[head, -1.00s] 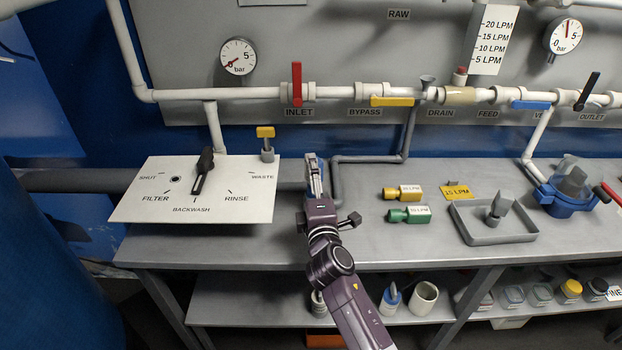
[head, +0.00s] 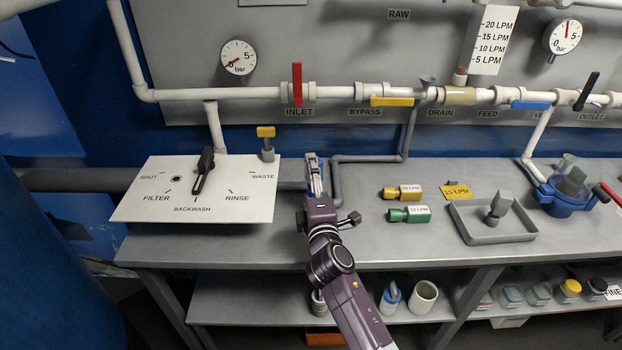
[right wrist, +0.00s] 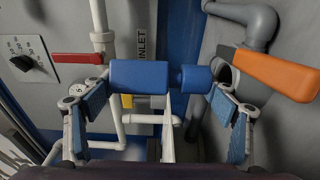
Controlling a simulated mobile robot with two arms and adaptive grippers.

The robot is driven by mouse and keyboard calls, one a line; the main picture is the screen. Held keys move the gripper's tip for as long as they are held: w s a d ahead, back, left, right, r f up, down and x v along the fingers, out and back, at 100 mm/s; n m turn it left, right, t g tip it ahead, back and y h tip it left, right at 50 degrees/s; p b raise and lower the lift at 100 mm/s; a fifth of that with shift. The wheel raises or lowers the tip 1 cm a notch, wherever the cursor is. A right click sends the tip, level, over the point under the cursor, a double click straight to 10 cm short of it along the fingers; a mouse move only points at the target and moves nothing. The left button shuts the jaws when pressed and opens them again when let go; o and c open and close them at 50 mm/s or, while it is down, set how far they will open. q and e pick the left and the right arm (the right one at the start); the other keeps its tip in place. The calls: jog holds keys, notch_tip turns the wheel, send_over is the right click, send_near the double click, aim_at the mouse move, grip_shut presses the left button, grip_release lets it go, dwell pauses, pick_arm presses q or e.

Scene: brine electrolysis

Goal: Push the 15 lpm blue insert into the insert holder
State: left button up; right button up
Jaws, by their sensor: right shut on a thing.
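The blue insert (right wrist: 140,76) lies crosswise between the finger pads of my right gripper (right wrist: 155,92) in the right wrist view. It has a wide body at left and a narrower neck and head at right. My right gripper is shut on it. The insert's lettering is not visible. A dark round opening (right wrist: 229,74) in a grey fitting is just beyond the insert's right end; I cannot tell whether they touch or whether this is the insert holder. In the head view, my right gripper (head: 314,176) is over the bench, right of the valve panel. My left gripper is not in view.
An orange handle (right wrist: 275,76) and a grey pipe (right wrist: 240,14) are close to the right finger.

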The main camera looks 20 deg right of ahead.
jog(key=shift+s+f+b, duration=0.25)
jog(key=shift+f+b, duration=0.25)
jog(key=shift+f, duration=0.7)
jog(key=o, duration=1)
jog(key=shift+c, duration=0.2)
jog(key=shift+o, duration=1.4)
jog(key=shift+w, duration=0.15)
notch_tip(320, 180, up, 7)
jog(key=p, duration=0.6)
jog(key=shift+w+p, duration=0.15)
jog(key=shift+p, duration=0.15)
jog(key=shift+f, duration=0.1)
jog(key=shift+c, duration=0.9)
grip_shut()
